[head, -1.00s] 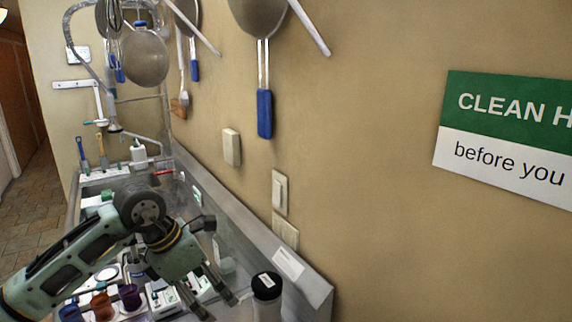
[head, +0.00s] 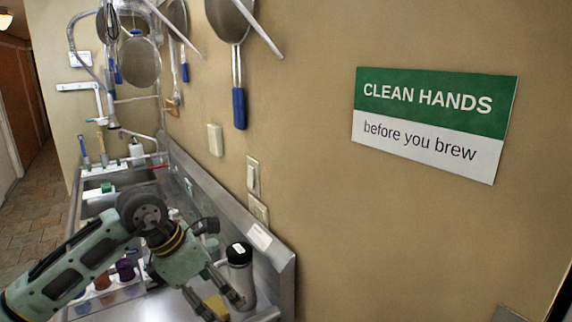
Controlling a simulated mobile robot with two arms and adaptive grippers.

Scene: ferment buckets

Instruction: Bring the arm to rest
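My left arm comes in from the lower left of the head view. Its gripper (head: 222,301) hangs over the steel counter with its two fingers apart and nothing seen between them. A steel canister with a black lid (head: 240,275) stands just right of the fingers; whether they touch it I cannot tell. A yellow item (head: 217,306) shows behind and between the fingers, lower down on the counter. My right gripper is out of view.
A steel sink (head: 100,205) lies beyond my arm. Small coloured cups (head: 125,269) stand partly hidden behind the arm. Strainers with blue handles (head: 239,108) hang on the wall. A green and white sign (head: 430,122) is on the wall at right. Floor (head: 38,195) shows at left.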

